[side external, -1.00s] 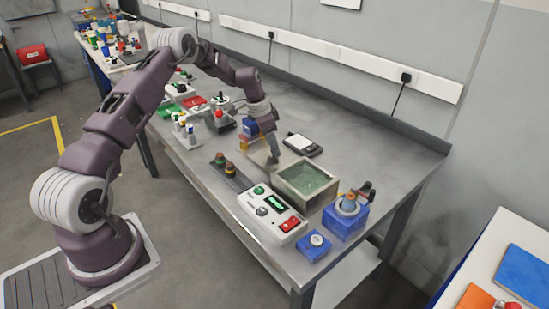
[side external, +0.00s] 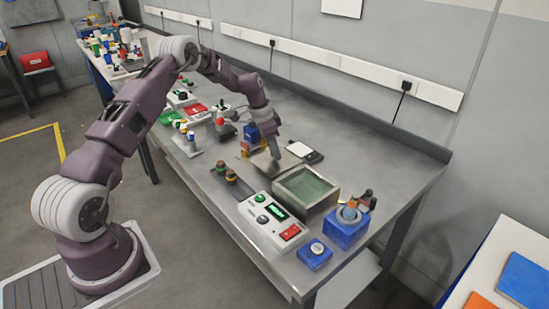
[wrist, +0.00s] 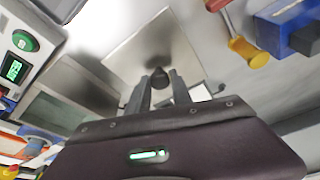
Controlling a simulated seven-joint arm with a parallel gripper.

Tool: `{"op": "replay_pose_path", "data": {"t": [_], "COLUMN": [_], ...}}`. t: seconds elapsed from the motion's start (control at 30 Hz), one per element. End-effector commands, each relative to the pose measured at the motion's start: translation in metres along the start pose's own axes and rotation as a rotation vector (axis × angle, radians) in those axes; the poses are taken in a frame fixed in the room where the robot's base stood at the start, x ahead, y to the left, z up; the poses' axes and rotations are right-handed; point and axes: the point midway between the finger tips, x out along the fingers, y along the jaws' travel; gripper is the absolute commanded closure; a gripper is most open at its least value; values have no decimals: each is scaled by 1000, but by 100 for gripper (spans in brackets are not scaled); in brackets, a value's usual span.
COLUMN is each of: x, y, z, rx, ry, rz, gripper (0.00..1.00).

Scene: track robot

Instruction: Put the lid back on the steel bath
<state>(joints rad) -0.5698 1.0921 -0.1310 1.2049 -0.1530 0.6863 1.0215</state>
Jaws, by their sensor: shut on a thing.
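The steel bath (side external: 330,205) is an open rectangular steel box with greenish contents, standing on the bench; it also shows at the left of the wrist view (wrist: 65,75). The lid (wrist: 140,45) is a flat square metal plate with a dark knob (wrist: 160,77). In the side view the lid (side external: 260,164) is beside the bath, on its far left side, not over the opening. My gripper (wrist: 161,88) is shut on the lid's knob; it also shows in the side view (side external: 273,158). I cannot tell whether the lid touches the bench.
A control box with a green display (side external: 272,215) stands close in front of the bath. A blue block holder (side external: 345,230) and small blue box (side external: 314,256) are to its right. A black-and-white scale (side external: 303,151) lies behind the lid. The back right bench is clear.

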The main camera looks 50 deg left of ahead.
Motion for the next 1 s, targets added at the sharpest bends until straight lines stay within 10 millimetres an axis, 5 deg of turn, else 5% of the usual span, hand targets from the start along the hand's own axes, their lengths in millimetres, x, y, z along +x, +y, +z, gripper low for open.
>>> {"op": "replay_pose_path", "data": {"t": [0.2, 0.43, 0.8, 1.0], "x": [-55, -81, -104, -116], "y": [0, 16, 141, 181], "z": [-16, -29, -64, -67], "rx": [2, 123, 1132, 1481], "ry": [2, 1, 1, 1], "rz": [-3, 35, 315, 412], "gripper": [100, 100, 100, 100]}}
